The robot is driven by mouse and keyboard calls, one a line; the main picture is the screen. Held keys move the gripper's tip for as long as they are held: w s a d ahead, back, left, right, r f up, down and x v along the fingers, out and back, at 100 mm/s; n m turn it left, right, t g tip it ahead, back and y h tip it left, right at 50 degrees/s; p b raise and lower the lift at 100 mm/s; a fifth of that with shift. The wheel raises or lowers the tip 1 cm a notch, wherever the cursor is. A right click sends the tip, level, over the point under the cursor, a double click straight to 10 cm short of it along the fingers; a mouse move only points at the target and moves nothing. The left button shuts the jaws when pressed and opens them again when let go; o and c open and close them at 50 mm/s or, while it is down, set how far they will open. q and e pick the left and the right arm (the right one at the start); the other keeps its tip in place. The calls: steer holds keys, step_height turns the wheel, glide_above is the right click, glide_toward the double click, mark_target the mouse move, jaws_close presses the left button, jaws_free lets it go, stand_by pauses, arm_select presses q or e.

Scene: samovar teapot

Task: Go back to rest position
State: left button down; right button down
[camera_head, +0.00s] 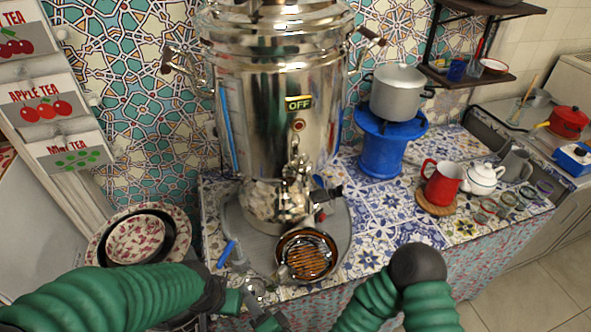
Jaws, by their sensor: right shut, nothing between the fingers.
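My left arm comes in from the left as a green ribbed sleeve ending in a dark joint.
A large metal samovar (270,120) stands at the table's centre, with the strainer (306,255) in front. Patterned bowls (136,240) are at left. A blue stand (382,150) bears a pot (397,92). A red mug (442,183), white teapot (483,179) and small glasses are at right.

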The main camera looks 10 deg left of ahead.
steer(key=w+d+f+n+g+h+p, duration=0.1)
steer(key=w+d+f+n+g+h, duration=0.2)
steer(key=d, duration=0.5)
steer(key=w+d+f+n+g+h+p, duration=0.1)
steer(key=d+n+g+h, duration=0.25)
steer(key=d+n, duration=0.35)
arm_select(q)
steer(key=r, duration=0.1)
steer(key=a+r, duration=0.1)
steer(key=r, duration=0.1)
steer(key=shift+s+p, duration=0.1)
steer(key=shift+p, duration=0.3)
arm_select(e)
steer(key=s+d+r+m+g+h, duration=0.1)
steer(key=s+d+r, duration=0.3)
steer(key=d, duration=0.5)
steer(key=s+d+r+m+g+h, duration=0.1)
steer(key=s+d+r+h, duration=0.3)
steer(key=d, duration=0.6)
steer(key=shift+s+d+r+g, duration=0.2)
steer(key=shift+d+r+g, duration=0.1)
steer(key=shift+r+g, duration=0.35)
steer(key=shift+d, duration=0.1)
arm_select(q)
steer(key=shift+d, duration=0.25)
arm_select(e)
steer(key=shift+d+f, duration=0.1)
steer(key=shift+d, duration=0.05)
